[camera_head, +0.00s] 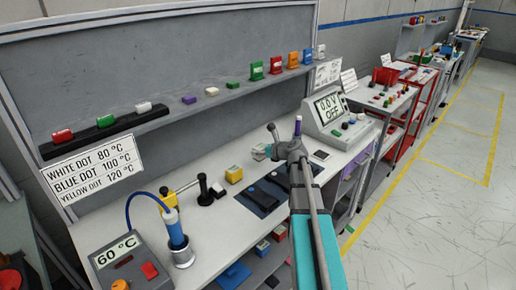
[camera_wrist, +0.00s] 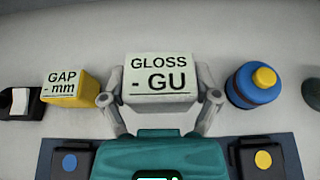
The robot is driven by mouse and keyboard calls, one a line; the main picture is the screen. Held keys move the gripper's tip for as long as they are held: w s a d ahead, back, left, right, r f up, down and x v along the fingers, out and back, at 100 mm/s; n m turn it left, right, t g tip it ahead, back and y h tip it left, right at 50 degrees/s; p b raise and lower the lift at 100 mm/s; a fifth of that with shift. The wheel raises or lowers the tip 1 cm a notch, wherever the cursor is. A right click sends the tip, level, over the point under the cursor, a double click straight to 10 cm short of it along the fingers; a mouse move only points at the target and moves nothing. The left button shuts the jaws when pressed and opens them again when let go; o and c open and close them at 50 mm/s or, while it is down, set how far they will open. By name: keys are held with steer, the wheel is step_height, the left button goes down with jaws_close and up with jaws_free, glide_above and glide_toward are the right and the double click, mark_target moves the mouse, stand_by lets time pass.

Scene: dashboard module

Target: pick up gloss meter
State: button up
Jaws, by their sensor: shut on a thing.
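The gloss meter (camera_wrist: 160,78) is a pale box with a dark "GLOSS - GU" label. In the wrist view it sits upright between the two grey fingers of my gripper (camera_wrist: 160,100), which press on its left and right sides. In the head view my gripper (camera_head: 262,152) is over the back part of the white bench, right of the yellow gap gauge (camera_head: 233,174). The gloss meter is small and partly covered by the fingers there. I cannot tell whether its base touches the bench.
In the wrist view the yellow gap gauge (camera_wrist: 68,88) stands close on the left and a blue cylinder with a yellow top (camera_wrist: 253,85) close on the right. A dark blue mat (camera_head: 245,203) lies in front. The voltage unit (camera_head: 338,118) stands to the right; a shelf (camera_head: 225,92) runs behind.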

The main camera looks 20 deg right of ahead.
steer(key=w+r+p+v, duration=0.1)
steer(key=p+v, duration=0.5)
steer(key=v, duration=0.8)
steer(key=shift+r+p, duration=0.35)
steer(key=shift+r, duration=0.4)
